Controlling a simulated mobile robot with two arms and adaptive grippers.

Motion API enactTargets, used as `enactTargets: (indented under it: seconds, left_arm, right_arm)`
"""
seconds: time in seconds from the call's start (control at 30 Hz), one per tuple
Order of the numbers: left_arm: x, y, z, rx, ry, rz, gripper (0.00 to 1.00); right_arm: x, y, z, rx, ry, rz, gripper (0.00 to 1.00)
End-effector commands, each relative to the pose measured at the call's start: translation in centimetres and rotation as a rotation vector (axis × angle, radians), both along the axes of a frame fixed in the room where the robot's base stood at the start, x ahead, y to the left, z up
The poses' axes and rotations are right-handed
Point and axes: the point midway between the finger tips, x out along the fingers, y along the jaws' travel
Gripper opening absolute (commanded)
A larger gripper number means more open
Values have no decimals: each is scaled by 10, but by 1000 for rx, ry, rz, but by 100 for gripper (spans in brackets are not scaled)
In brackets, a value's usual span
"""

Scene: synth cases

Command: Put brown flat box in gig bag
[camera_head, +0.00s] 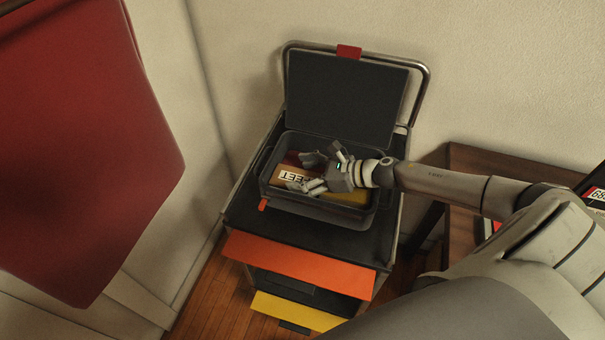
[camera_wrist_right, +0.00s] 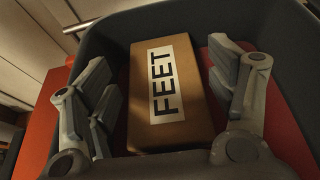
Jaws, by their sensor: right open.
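The brown flat box (camera_head: 297,177) with a white FEET label lies inside the open gig bag (camera_head: 345,97), a dark case with its lid raised against the wall. The box also shows in the right wrist view (camera_wrist_right: 190,115), lying flat on a red lining. My right gripper (camera_head: 309,172) is open and reaches down into the case over the box. In the right wrist view its fingers (camera_wrist_right: 160,85) stand apart on either side of the box, with gaps showing. The gripper hides part of the box in the head view. My left gripper is not in view.
The case stands on a dark cart (camera_head: 330,232) with a metal handle (camera_head: 425,85) behind the lid. Orange (camera_head: 300,264) and yellow (camera_head: 300,311) panels stick out at the cart's front. A brown table (camera_head: 460,225) stands at right. A red panel (camera_head: 85,150) fills the left.

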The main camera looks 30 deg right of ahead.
Motion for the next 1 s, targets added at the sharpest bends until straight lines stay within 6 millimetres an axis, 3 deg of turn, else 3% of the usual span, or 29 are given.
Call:
enactTargets:
  seconds: [0.13,0.3,0.37,0.5,1.0]
  left_arm:
    - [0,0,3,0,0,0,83]
    - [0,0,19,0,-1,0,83]
    - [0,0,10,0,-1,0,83]
    - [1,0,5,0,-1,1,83]
    - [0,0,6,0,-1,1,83]
  right_arm:
    - [-2,1,-1,1,7,2,78]
    - [-2,1,16,1,6,1,78]
    - [-9,-6,10,-1,10,0,78]
    - [-24,-18,18,-2,8,2,78]
    - [-63,-52,42,0,7,0,78]
